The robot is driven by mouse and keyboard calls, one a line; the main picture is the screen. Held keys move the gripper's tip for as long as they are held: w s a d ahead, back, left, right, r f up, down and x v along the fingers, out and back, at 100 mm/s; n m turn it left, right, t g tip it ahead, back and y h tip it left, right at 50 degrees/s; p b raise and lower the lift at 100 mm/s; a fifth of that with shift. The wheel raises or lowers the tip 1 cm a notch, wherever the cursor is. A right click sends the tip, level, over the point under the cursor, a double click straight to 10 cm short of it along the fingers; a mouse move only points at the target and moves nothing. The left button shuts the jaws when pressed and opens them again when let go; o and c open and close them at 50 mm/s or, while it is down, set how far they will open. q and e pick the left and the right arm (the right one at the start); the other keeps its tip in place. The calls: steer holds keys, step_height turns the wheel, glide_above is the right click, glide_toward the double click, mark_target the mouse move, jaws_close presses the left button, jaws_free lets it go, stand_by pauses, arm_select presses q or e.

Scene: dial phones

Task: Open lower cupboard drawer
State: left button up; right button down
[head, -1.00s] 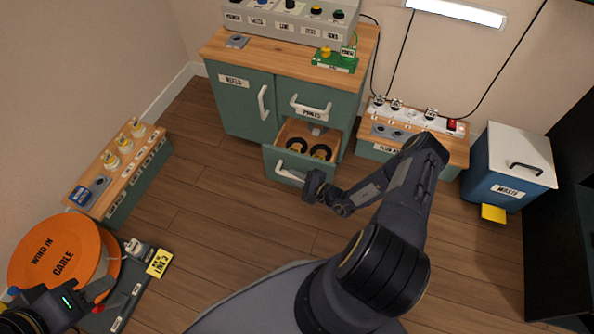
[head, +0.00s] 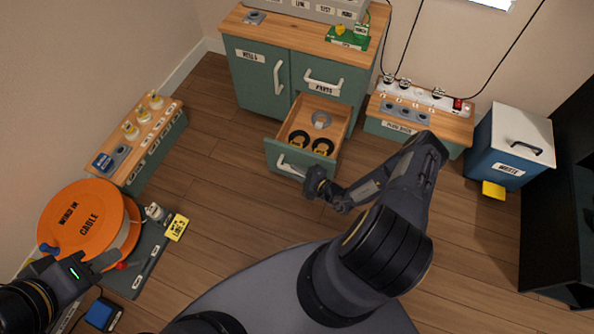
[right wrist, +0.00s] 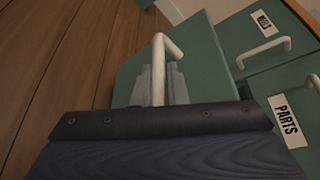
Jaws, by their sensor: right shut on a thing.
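The green cupboard (head: 262,85) stands at the back with a wooden top. Its lower drawer (head: 333,106) is pulled well out, and two dark rings and a grey round part lie inside. My right gripper (head: 305,180) is at the drawer's front, shut on its white handle (head: 284,167). In the right wrist view the white handle (right wrist: 158,70) rises between grey fingers (right wrist: 175,85) against the green front. My left gripper (head: 98,262) is beside the orange cable reel (head: 85,212) at lower left; its jaw state is unclear.
A closed upper drawer labelled PARTS (head: 322,82) sits above the open one. A blue waste bin (head: 505,155) and a low socket bench (head: 420,115) stand to the right. A low bench with yellow-topped parts (head: 140,130) is at left. Floor before the drawer is clear.

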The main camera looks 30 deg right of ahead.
steer(key=c, duration=1.5)
jaws_free()
steer(key=shift+o, duration=0.2)
steer(key=p+v, duration=0.2)
steer(key=v, duration=0.5)
steer(key=shift+s+d, duration=0.2)
steer(key=shift+s, duration=0.15)
